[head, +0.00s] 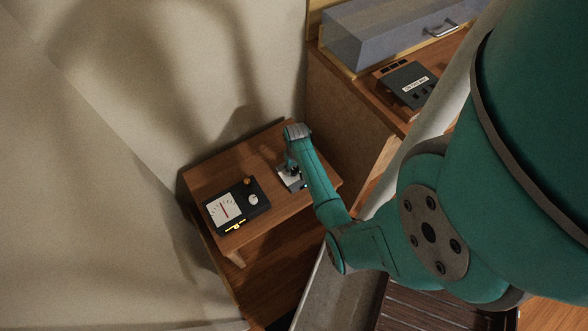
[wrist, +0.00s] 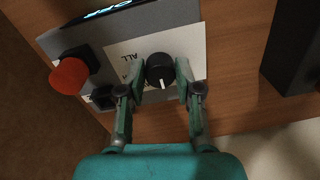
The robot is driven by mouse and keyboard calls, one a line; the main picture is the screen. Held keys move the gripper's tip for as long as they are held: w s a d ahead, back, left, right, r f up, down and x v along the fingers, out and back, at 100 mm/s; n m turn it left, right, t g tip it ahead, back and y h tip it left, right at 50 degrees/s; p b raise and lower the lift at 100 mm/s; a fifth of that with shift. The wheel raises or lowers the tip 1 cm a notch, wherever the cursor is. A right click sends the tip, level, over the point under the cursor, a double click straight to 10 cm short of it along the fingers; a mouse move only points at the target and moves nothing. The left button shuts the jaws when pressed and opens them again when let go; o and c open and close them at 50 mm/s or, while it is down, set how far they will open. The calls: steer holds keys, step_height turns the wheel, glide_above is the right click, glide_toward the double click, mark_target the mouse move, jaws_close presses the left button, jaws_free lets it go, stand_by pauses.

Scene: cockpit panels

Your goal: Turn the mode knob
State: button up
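The mode knob (wrist: 160,68) is round and black on a white lettered plate (wrist: 192,40); its white pointer mark faces the bottom of the wrist view. My gripper (wrist: 161,77) has one finger on each side of the knob, and the pads look flush against it. In the head view my gripper (head: 292,171) reaches down onto a small grey panel (head: 286,182) on a wooden table and hides the knob there.
A red button (wrist: 68,76) and a small black switch (wrist: 103,97) sit left of the knob. A black meter box (head: 250,204) stands beside the panel on the wooden table (head: 215,170). A dark device (head: 398,82) and a grey cabinet (head: 375,38) are at upper right.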

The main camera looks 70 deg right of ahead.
jaws_close()
steer(key=m, duration=0.4)
steer(key=shift+a+m, duration=0.1)
steer(key=shift+m, duration=1.8)
steer(key=o, duration=0.7)
jaws_free()
